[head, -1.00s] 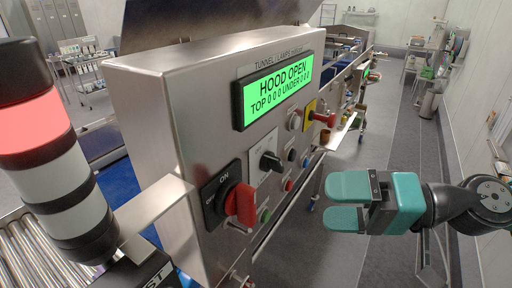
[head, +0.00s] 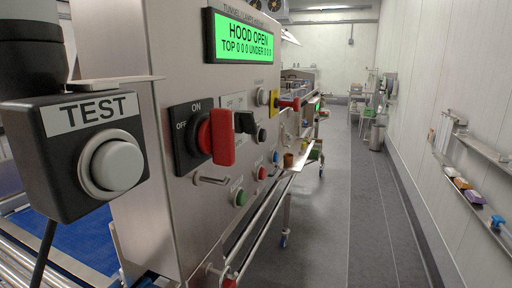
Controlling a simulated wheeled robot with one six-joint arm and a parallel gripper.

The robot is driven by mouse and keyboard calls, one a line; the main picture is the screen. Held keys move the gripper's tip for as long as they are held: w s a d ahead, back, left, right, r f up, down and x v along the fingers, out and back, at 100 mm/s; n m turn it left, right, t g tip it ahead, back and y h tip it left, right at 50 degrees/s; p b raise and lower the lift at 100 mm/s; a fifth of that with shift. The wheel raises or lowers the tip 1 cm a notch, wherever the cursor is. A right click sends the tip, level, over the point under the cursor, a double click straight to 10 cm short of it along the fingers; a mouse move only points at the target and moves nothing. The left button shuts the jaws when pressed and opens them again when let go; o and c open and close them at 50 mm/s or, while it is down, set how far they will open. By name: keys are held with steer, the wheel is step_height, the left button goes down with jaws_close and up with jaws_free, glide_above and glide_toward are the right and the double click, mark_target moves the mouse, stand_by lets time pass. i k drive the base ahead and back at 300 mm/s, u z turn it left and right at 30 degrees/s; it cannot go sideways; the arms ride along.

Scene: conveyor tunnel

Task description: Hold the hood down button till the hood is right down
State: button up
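The control panel (head: 180,75) stands at the left centre. Its green display (head: 243,36) reads HOOD OPEN, TOP 0 0 0 UNDER 0 0 0. Below it are several small buttons: a pale one (head: 260,86), a black one (head: 261,135), a blue one (head: 276,157), a red one (head: 262,173) and a green one (head: 240,197). Their labels are too small to read, so I cannot tell which is hood down. My gripper is out of view, and nothing is seen touching the buttons. The hood itself is not clearly in view.
A red rotary switch (head: 222,137) marked ON and OFF, a black selector (head: 244,122) and a red key-like handle (head: 289,104) stick out from the panel. A TEST box (head: 60,165) with a grey button is close at left. The aisle floor (head: 345,190) is clear at right.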

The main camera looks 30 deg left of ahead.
mark_target(262, 134)
steer(key=z, duration=0.15)
steer(key=i, duration=0.3)
steer(key=u, duration=1.55)
